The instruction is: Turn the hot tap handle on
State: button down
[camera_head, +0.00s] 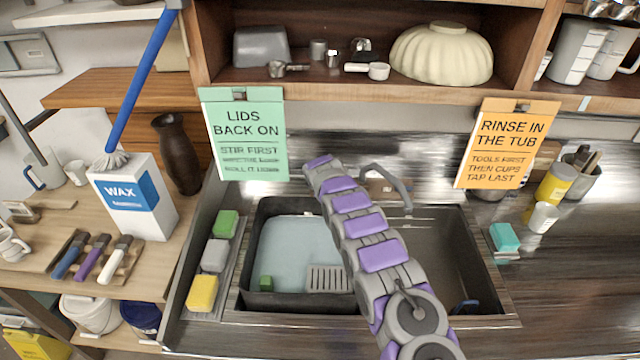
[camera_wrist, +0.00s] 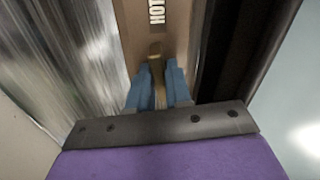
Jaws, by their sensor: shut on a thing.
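In the wrist view, my gripper (camera_wrist: 159,88) has its two blue fingers close together around a narrow brass-coloured handle (camera_wrist: 155,50). The handle lies just below a brown plate marked HOT (camera_wrist: 157,28). The fingers press on the handle from both sides, and its lower part is hidden between them. In the head view, my arm reaches over the sink toward the back wall, and its far end hides the gripper and the handle. A grey curved spout (camera_head: 392,180) arches over the sink (camera_head: 450,250) just right of my arm.
A tub of pale water (camera_head: 300,240) sits in the sink's left side. Sponges (camera_head: 203,292) line the left ledge. A shelf (camera_head: 340,85) with a cream bowl (camera_head: 442,54) overhangs the back. A wax box (camera_head: 135,200) stands left. The right counter has free room in front.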

jog(key=n+p, duration=0.2)
jog(key=shift+r+n+p, duration=0.15)
jog(key=shift+n+p, duration=0.2)
jog(key=shift+n, duration=0.05)
jog(key=n+p, duration=0.1)
jog(key=n, duration=0.2)
jog(key=shift+n+p, duration=0.3)
jog(key=shift+p, duration=0.1)
jog(key=n, duration=0.3)
jog(key=shift+p, duration=0.3)
jog(key=shift+n, duration=1.8)
jog(key=c, duration=1.1)
grip_release()
jog(key=shift+c, duration=0.2)
